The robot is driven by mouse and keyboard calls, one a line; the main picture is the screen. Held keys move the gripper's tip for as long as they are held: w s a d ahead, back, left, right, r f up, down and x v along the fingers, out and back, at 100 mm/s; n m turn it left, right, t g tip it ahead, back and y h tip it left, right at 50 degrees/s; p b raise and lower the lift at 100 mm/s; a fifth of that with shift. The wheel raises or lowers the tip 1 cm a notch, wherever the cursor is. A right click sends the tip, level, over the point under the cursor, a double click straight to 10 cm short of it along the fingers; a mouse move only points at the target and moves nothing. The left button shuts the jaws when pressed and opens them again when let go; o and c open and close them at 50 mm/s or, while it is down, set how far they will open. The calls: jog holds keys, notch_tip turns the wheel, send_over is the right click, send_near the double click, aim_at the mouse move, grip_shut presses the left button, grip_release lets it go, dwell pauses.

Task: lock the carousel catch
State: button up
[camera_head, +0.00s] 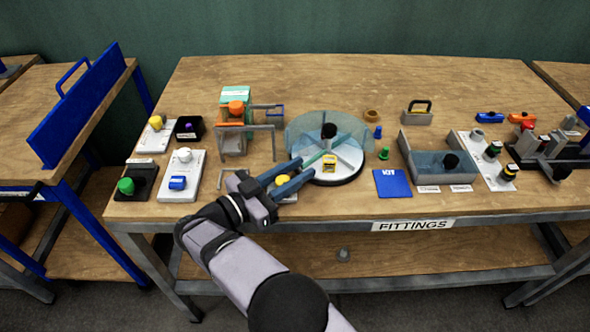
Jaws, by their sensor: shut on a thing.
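The carousel (345,178) is a round, pale disc with dividers, a black knob (329,130) at its centre and a clear bluish cover (300,128) standing around its back. A yellow block (329,164) sits in its front section. My gripper (306,167) reaches in from the front left, its two blue-grey fingers at the carousel's left front edge. A thin green bar (316,157) shows at the fingertips, and the fingers appear shut on it. I cannot tell which part is the catch, or whether it is locked.
A yellow knob (282,181) on a pale base lies under my fingers. Left stand a press with an orange knob (236,107) and several button boxes. A blue KIT card (392,183) and a grey tray (410,160) lie right. The table's front right strip is mostly clear.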

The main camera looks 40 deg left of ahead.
jog(key=shift+r, duration=0.1)
jog(key=o, duration=1)
jog(key=shift+o, duration=0.2)
jog(key=shift+s+a, duration=0.15)
jog(key=shift+s, duration=1.1)
jog(key=shift+s+a, duration=0.2)
jog(key=shift+s, duration=1)
jog(key=shift+s+a, duration=0.15)
jog(key=shift+s, duration=1.1)
